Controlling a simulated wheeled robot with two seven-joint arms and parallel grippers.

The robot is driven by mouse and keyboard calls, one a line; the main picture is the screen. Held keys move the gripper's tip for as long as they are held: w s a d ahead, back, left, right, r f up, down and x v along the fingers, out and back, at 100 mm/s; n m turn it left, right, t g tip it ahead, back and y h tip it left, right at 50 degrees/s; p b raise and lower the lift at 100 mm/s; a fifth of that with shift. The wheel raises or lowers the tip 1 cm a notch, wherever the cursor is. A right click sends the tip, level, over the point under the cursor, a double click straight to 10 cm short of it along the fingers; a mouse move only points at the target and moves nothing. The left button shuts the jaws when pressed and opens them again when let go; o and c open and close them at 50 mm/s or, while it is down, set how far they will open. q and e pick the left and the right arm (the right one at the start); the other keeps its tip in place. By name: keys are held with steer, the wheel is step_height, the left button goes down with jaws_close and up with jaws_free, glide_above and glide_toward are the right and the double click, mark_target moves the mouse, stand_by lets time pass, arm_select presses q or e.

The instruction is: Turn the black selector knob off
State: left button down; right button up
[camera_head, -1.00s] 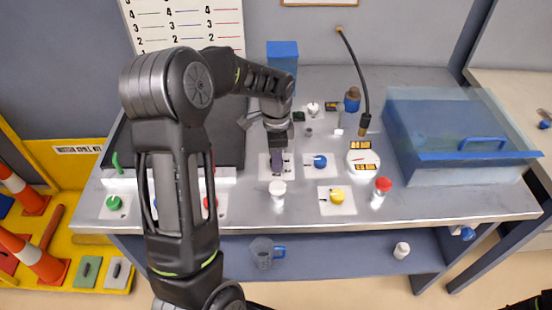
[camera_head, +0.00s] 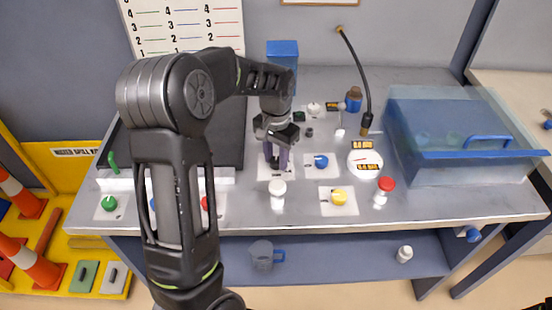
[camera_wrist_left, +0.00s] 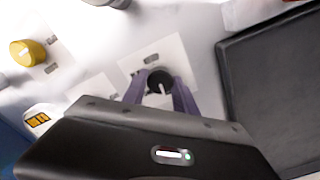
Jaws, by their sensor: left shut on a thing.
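The black selector knob (camera_wrist_left: 160,82) sits on a white plate (camera_wrist_left: 181,53), with a white pointer line on its top. My left gripper (camera_wrist_left: 160,92) has its two purple fingers on either side of the knob, shut on it. In the head view my left gripper (camera_head: 277,160) points down at the same plate (camera_head: 264,174), and its fingers partly hide the knob. My right gripper is not in view.
A blue knob (camera_head: 321,161) and a yellow knob (camera_head: 338,197) on white plates are to the right. A white-capped bottle (camera_head: 278,194) stands just in front, and a red-capped bottle (camera_head: 384,190) further right. A dark panel (camera_wrist_left: 285,90) lies beside the plate.

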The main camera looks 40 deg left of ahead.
mark_target(276, 160)
arm_select(q)
steer(key=shift+n, duration=0.6)
steer(key=c, duration=1)
jaws_free()
steer(key=shift+o, duration=0.2)
steer(key=shift+r, duration=0.1)
step_height(276, 160, up, 8)
steer(key=shift+f+b, duration=0.2)
steer(key=shift+b, duration=0.3)
